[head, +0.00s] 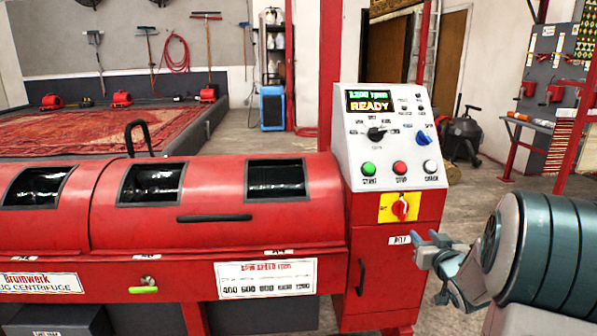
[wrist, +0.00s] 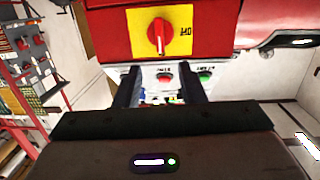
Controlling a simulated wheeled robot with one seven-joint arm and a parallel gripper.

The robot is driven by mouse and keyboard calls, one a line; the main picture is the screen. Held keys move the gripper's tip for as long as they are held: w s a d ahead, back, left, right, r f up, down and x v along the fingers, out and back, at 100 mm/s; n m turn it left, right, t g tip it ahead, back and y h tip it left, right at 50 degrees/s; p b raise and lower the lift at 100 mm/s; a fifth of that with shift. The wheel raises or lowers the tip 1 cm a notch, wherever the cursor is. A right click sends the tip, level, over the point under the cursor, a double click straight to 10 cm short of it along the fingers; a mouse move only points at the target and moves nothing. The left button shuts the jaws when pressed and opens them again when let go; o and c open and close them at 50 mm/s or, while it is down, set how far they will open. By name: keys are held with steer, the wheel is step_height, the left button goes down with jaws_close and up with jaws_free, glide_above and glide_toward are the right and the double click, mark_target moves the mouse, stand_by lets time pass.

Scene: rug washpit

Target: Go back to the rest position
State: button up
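My gripper (head: 430,266) is at the right of the head view, just right of the red cabinet below the control panel (head: 392,133). Its fingers are apart and nothing shows between them; the wrist view also shows the open gripper (wrist: 160,82). The red rotary switch on its yellow plate (head: 400,208) is to the left of the gripper, apart from it; the switch also shows in the wrist view (wrist: 159,35), which is upside down. The panel's display (head: 380,101) reads READY, with a green line above it. Green, red and white buttons sit lower on the panel.
The red rug centrifuge (head: 220,229) fills the left and middle foreground, close to my gripper. A rug (head: 75,130) lies in the washpit behind it. A dark vacuum (head: 462,135) stands behind at right, near a tool board (head: 550,75). Some floor between is clear.

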steer(key=s+a+r+m+g+h+p, duration=0.1)
steer(key=s+a+r+g+h+p, duration=0.1)
steer(key=s+a+r+g+p, duration=0.55)
steer(key=s+a+r+g+y+p, duration=0.1)
steer(key=s+a+r+g+p, duration=0.1)
steer(key=s, duration=0.5)
steer(key=s+a+r+g+p, duration=0.2)
steer(key=s+a+r+p, duration=0.1)
steer(key=s+a, duration=0.3)
steer(key=s+a+r+n+g+y+p, duration=0.1)
steer(key=s+a+p, duration=0.4)
steer(key=s, duration=0.5)
steer(key=shift+r+g+y, duration=0.3)
steer(key=shift+r+g, duration=0.45)
steer(key=shift+a, duration=0.15)
